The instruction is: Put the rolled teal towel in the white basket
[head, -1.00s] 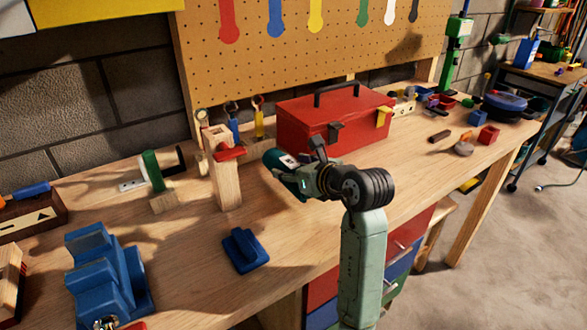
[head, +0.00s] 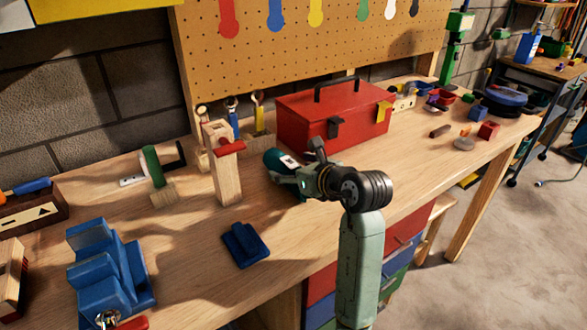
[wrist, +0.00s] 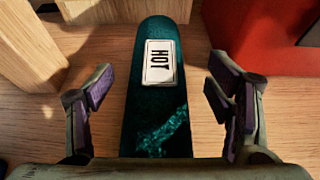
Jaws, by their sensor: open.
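A dark teal, round-ended roll-like object (head: 275,158) with a white label lies on the workbench, in front of the red toolbox. In the wrist view this teal object (wrist: 158,105) runs lengthwise between my fingers, and its label reads "HOT". My gripper (head: 297,172) is at the object, its near part covered by the gripper in the head view. In the wrist view my gripper (wrist: 160,98) is open, with one finger on each side and a visible gap to the object. No white basket shows in either view.
The red toolbox (head: 330,113) stands close behind the gripper. A wooden post-like block (head: 222,170) stands to the left. A small blue block (head: 245,244) and a blue vise-like piece (head: 105,270) sit nearer. The bench (head: 185,275) between them is bare.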

